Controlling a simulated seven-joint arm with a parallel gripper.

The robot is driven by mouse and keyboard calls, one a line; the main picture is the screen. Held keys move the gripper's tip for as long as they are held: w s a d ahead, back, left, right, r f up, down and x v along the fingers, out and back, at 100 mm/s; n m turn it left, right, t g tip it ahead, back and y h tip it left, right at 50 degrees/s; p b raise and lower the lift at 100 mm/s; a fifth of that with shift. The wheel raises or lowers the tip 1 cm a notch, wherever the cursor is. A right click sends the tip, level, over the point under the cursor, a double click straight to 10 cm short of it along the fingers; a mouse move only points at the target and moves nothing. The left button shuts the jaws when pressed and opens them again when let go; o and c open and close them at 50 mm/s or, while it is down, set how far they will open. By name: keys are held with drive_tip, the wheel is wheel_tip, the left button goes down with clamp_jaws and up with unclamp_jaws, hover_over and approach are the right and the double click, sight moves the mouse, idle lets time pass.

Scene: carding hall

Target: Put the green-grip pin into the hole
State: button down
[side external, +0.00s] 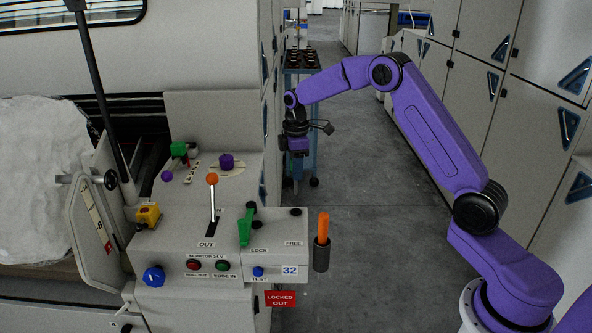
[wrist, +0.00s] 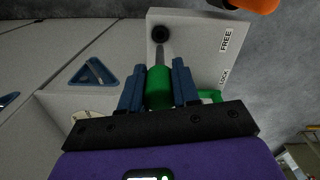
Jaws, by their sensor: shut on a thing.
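The green-grip pin (wrist: 158,88) is held between the two blue fingers of my gripper (wrist: 157,70) in the wrist view. Its grey metal shaft points away from me toward a dark round hole (wrist: 160,34) at the corner of the pale panel. The tip appears close to the hole; I cannot tell the remaining distance. In the side view my gripper (side external: 297,165) hangs pointing down just behind the panel's far right corner, above a dark hole (side external: 296,211) near the FREE label. The pin is too small and dark to make out clearly there.
An orange handle (side external: 323,227) rises from a dark holder at the panel's right edge. An orange-knobbed lever (side external: 212,180) stands to the left. A blue cart (side external: 316,110) stands behind. The aisle floor (side external: 380,235) is clear.

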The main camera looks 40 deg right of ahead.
drive_tip(key=shift+r, duration=3.7)
drive_tip(key=w+a+f, duration=0.2)
drive_tip(key=a+f, duration=0.1)
drive_tip(key=a, duration=0.3)
drive_tip(key=w+a+f, duration=0.1)
drive_tip(key=a+f, duration=0.2)
drive_tip(key=a, duration=0.3)
drive_tip(key=shift+w+a+f, duration=0.15)
drive_tip(key=shift+w+f, duration=0.1)
drive_tip(key=shift+w, duration=0.1)
drive_tip(key=shift+f, duration=0.1)
drive_tip(key=shift+f, duration=2.8)
drive_tip(key=shift+f, duration=2.45)
